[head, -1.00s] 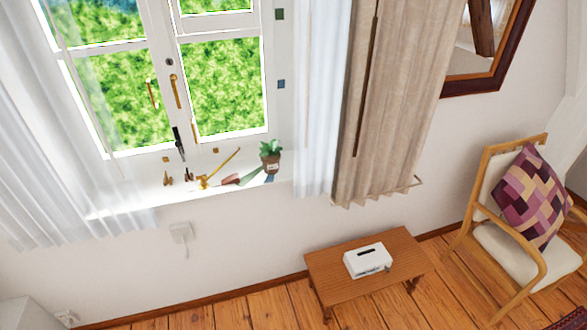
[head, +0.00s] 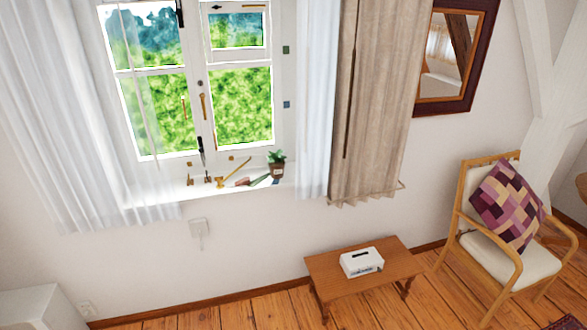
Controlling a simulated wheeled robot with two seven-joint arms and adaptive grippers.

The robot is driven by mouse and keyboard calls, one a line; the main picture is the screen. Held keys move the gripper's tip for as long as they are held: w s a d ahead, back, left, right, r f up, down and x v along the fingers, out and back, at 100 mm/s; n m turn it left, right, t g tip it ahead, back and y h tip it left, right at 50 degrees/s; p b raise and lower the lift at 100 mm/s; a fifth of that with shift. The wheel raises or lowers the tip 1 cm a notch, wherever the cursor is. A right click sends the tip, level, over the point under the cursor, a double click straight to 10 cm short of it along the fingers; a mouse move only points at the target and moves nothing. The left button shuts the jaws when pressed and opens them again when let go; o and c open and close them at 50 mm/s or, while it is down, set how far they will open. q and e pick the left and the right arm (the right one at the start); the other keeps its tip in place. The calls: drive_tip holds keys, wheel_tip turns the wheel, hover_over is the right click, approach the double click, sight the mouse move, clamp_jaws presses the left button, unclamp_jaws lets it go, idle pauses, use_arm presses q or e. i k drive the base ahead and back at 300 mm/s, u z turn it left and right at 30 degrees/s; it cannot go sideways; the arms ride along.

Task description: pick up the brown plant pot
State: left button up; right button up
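A small brown plant pot (head: 277,171) with a green leafy plant (head: 276,157) stands upright at the right end of the white window sill (head: 170,206), close to the sheer curtain. Beside it on the sill lie a green and a reddish flat item (head: 250,181) and a brass window stay (head: 233,171). Neither of my grippers shows in the head view.
A low wooden table (head: 323,267) with a white box (head: 362,262) stands below the window to the right. A wooden armchair (head: 508,270) with a patchwork cushion (head: 508,205) is at the right. A beige curtain (head: 375,100) hangs right of the pot. Bare floor shows in front.

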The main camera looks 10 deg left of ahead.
sight(276, 163)
drive_tip(key=z, duration=0.25)
drive_tip(key=i, duration=1.3)
drive_tip(key=u, duration=0.35)
drive_tip(key=i, duration=0.9)
drive_tip(key=u, duration=0.8)
